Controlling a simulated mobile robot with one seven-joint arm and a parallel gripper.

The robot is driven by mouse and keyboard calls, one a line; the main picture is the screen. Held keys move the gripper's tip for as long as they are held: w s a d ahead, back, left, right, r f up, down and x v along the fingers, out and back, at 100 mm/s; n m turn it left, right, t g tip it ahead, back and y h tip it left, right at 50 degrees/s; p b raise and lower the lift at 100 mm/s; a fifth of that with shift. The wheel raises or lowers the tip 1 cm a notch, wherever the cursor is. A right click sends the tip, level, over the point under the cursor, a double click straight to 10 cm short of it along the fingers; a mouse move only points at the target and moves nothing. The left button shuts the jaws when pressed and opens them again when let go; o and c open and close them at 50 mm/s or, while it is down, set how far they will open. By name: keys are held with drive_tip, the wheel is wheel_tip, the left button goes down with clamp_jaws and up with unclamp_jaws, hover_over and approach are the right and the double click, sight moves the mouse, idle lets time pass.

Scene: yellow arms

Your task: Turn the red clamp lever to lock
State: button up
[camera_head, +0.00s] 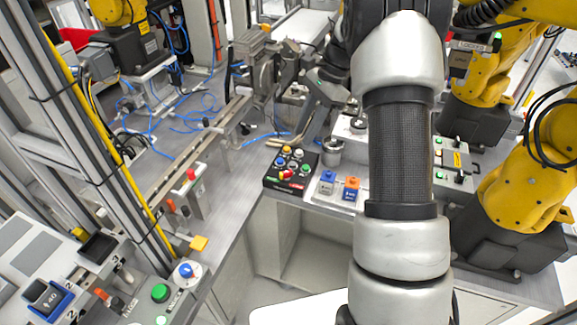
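A small red-tipped lever (191,174) stands on a grey bracket beside the long metal rail at centre left. An orange-red handle (171,206) sits just left of and below it. Another red-orange lever (101,293) sits on the panel at bottom left. I cannot tell which of these is the clamp lever. My silver and black arm fills the centre right. Grey jointed parts that look like my gripper (285,85) are at upper centre, well above and right of the red-tipped lever. Whether its fingers are open or shut is unclear.
Yellow robot arms (535,185) stand at right. A yellow-striped post (110,165) rises at left. The grey tabletop (225,200) right of the red-tipped lever is mostly clear.

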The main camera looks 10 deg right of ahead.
sight(287, 171)
drive_tip(key=x, duration=1.3)
clamp_jaws()
